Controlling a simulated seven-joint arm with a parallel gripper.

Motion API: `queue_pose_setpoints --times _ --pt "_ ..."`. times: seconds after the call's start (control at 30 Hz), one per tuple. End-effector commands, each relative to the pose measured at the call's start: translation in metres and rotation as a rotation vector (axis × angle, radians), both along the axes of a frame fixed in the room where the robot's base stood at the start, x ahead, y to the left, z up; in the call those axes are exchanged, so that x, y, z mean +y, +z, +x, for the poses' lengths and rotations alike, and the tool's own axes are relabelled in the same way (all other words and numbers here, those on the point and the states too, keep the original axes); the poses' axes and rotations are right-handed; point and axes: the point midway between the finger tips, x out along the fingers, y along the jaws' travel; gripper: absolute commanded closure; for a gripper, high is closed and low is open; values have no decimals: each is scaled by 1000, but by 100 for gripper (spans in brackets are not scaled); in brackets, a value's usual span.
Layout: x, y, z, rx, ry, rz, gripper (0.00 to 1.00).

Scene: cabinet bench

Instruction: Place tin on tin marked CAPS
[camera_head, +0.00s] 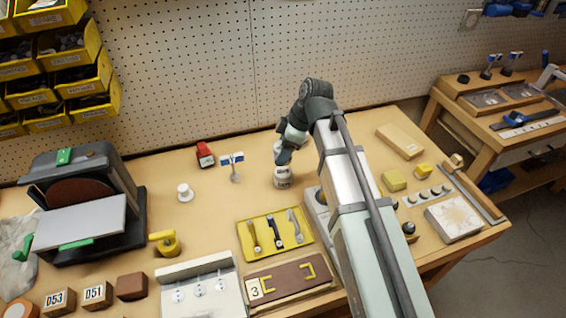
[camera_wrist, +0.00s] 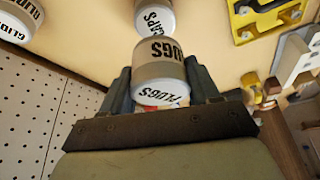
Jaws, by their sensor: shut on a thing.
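A white and grey tin lettered PLUGS (camera_wrist: 160,72) sits between the two fingers of my gripper (camera_wrist: 160,88) in the wrist view, and the gripper is shut on it. The tin marked CAPS (camera_wrist: 155,19) shows just beyond it, partly cut off by the top edge and partly overlapped by the held tin.
A GLIDES tin (camera_wrist: 14,22) stands at the wrist view's left, near the pegboard (camera_wrist: 40,105). A sander (camera_head: 85,205) stands at left.

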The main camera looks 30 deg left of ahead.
Motion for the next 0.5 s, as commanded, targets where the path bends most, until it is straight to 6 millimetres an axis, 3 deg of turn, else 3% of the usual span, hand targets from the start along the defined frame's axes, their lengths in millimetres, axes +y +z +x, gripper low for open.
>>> queue_pose_setpoints --times 0.5 --pt "0 -46 0 0 -1 0 72"
